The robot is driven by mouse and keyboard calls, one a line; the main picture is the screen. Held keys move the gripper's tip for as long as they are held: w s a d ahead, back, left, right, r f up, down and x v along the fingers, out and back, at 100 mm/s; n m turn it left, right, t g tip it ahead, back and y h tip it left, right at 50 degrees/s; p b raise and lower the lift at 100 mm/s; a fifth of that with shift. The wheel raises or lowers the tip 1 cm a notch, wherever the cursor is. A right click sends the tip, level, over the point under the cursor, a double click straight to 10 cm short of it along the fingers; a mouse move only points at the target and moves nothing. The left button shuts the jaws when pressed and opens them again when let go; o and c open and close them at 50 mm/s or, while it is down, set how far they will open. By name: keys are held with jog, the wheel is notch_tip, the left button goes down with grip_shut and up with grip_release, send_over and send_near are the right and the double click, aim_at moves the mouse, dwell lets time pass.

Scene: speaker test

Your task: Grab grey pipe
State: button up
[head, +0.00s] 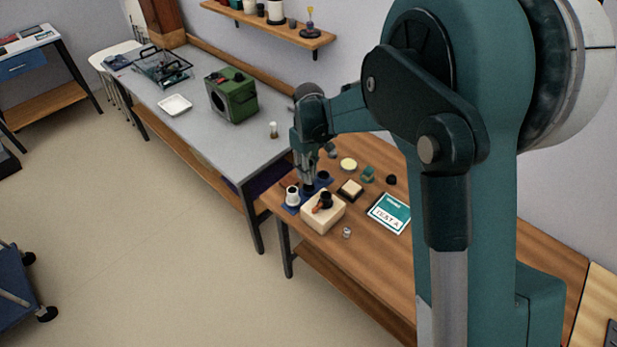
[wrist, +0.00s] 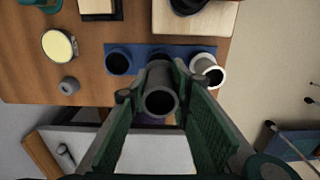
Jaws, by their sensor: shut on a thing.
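The grey pipe (wrist: 160,103) shows its open round end toward the camera in the wrist view, between the two green fingers of my gripper (wrist: 160,92). The gripper is shut on it. In the head view my gripper (head: 307,181) points down over the blue board (head: 289,209). The pipe is over the middle of this board, between a black cylinder (wrist: 120,61) and a white one (wrist: 207,69). I cannot tell whether the pipe touches the board. In the head view the gripper mostly hides it.
A pale block (head: 323,216) with a dark and red part on top stands close in front of the board. A small cream-topped box (head: 350,189), a yellow disc (head: 348,164) and a TEST A card (head: 390,213) lie nearby. A grey table (head: 207,146) adjoins the wooden one.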

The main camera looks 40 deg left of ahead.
jog(key=shift+r, duration=2.25)
